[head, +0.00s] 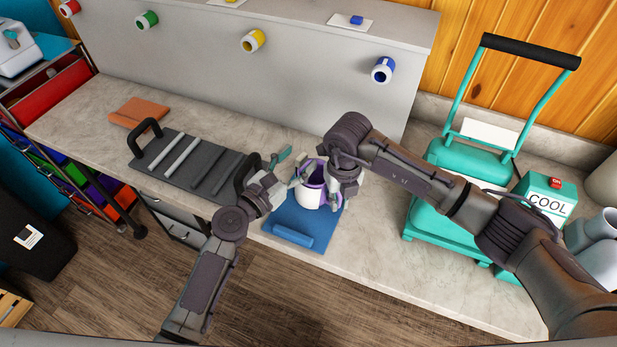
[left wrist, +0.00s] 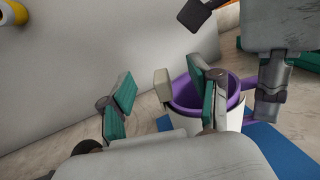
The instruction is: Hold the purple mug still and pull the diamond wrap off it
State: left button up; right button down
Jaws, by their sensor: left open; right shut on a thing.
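The purple mug (head: 314,171) stands upright on the blue mat (head: 326,238). A white wrap (head: 309,197) covers its outer wall; I cannot make out a diamond pattern. In the left wrist view the purple rim (left wrist: 237,97) and the white wrap (left wrist: 180,124) show beyond my fingers. My left gripper (head: 289,166) is open at the mug's left side; in the left wrist view (left wrist: 160,97) one finger overlaps the mug's mouth. I cannot tell whether it touches. My right gripper (head: 345,181) is shut at the mug's right side, on its purple handle (left wrist: 273,98), which is partly hidden.
A blue bar (head: 292,235) lies at the mat's front. A dark tray (head: 185,195) with several rods and upright handles stands left. A teal cart (head: 465,165) and a COOL box (head: 543,199) stand right. The grey wall (head: 200,62) is behind.

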pick_arm(q)
jog(key=shift+x, duration=0.9)
grip_shut()
dwell(0.4)
